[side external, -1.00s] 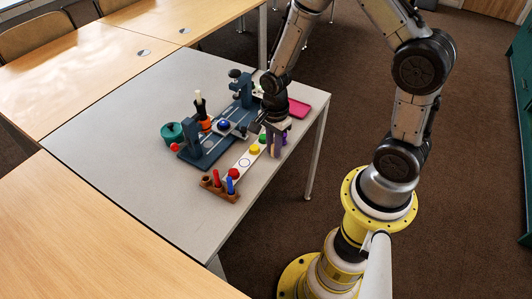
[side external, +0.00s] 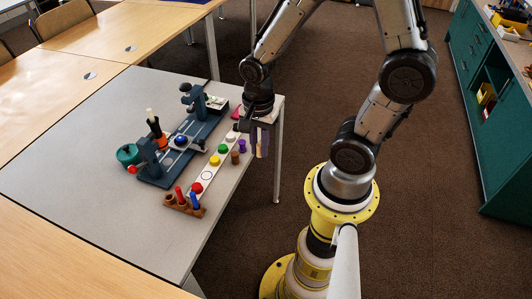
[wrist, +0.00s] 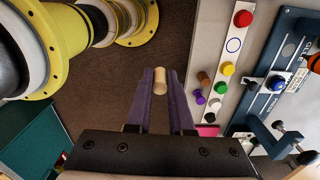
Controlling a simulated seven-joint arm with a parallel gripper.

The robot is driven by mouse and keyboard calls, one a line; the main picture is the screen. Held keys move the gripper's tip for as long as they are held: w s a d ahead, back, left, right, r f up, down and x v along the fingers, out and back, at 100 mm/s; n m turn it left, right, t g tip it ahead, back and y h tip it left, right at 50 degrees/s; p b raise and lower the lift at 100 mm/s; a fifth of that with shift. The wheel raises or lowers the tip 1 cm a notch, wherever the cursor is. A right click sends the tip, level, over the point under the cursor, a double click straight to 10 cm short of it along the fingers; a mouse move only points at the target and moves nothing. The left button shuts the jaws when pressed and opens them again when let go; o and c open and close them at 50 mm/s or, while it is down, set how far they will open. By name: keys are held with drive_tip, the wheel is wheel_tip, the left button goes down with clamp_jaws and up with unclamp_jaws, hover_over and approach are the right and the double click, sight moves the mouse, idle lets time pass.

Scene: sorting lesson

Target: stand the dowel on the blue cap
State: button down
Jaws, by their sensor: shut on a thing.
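My gripper (wrist: 154,84) has purple fingers and is shut on a short tan wooden dowel (wrist: 155,80), held near the fingertips. In the side view my gripper (side external: 262,150) is just off the table's right edge, with the dowel partly hidden between the fingers. The blue cap (side external: 180,140) is a round dome on the dark blue fixture, left of my gripper and apart from it. The cap also shows in the wrist view (wrist: 277,83), to the right of the dowel. Nothing stands on it.
A white strip (side external: 206,174) bears red, yellow, green and white caps and one empty ring. Brown (side external: 235,157) and purple (side external: 242,146) pegs stand beside it. The blue fixture's uprights (side external: 149,157), a peg rack (side external: 184,207) and a teal pot (side external: 128,154) are near.

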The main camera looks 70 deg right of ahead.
drive_tip(key=w+d+r+n, duration=0.2)
drive_tip(key=w+r, duration=0.1)
drive_tip(key=w, duration=0.9)
drive_tip(key=n, duration=0.2)
hover_over(180, 138)
drive_tip(key=shift+f, duration=6.4)
drive_tip(key=shift+f, duration=0.3)
drive_tip(key=shift+c, duration=1.6)
unclamp_jaws()
